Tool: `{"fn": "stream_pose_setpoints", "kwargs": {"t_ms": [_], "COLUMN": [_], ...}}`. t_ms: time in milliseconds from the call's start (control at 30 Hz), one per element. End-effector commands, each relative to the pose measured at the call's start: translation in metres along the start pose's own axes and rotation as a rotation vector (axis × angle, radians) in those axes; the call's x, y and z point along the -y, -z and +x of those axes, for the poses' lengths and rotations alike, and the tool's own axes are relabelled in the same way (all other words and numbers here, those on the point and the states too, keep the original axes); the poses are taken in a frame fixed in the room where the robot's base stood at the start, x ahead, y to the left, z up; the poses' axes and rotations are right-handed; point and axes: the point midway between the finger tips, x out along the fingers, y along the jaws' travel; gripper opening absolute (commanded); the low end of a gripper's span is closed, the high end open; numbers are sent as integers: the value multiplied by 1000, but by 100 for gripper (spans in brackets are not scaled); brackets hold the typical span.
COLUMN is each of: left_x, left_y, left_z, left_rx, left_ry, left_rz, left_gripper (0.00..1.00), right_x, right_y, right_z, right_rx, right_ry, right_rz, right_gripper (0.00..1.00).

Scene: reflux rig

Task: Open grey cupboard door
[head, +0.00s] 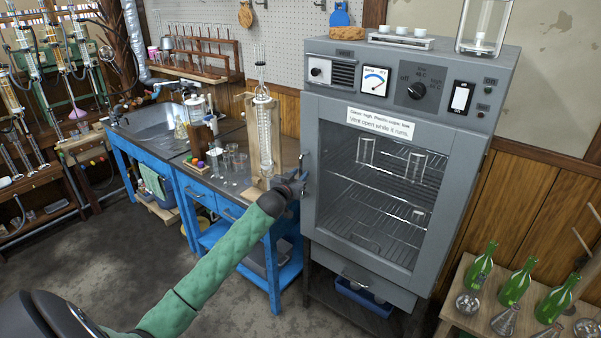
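The grey cupboard (306,105) stands at centre right, with a control panel on top. Its grey door (312,210) has a large window and looks shut. Wire shelves with a few glass vessels show through the window. A small handle (304,157) is at the door's left edge. My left gripper (301,182) is at that left edge, just by the handle. Its fingers are small and dark here, so I cannot tell whether they are open, shut or touching the handle. My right gripper is not in view.
A blue bench (229,207) with glassware and a wooden-backed condenser (262,135) stands just left of the cupboard. A low wooden table (467,312) with green bottles (517,282) is at lower right. Bare floor (130,250) lies in front of the bench.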

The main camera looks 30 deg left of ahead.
Motion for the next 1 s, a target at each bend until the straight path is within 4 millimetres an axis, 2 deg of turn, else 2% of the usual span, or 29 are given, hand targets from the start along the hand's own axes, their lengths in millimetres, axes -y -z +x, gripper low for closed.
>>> {"fn": "stream_pose_setpoints", "kwargs": {"t_ms": [200, 500, 667, 1000], "left_x": [0, 0, 0, 0], "left_y": [0, -1, -1, -1], "left_z": [14, 16, 16, 13], "left_rx": [1, 1, 1, 1], "left_ry": [0, 0, 0, 4], "left_rz": [0, 0, 0, -1], "left_gripper": [30, 30, 0, 0], "right_x": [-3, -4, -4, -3], "right_y": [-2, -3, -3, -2], "right_z": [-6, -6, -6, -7], "right_rx": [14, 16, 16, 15], "right_ry": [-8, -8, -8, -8], "right_rz": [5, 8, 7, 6], "right_gripper": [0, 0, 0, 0]}}
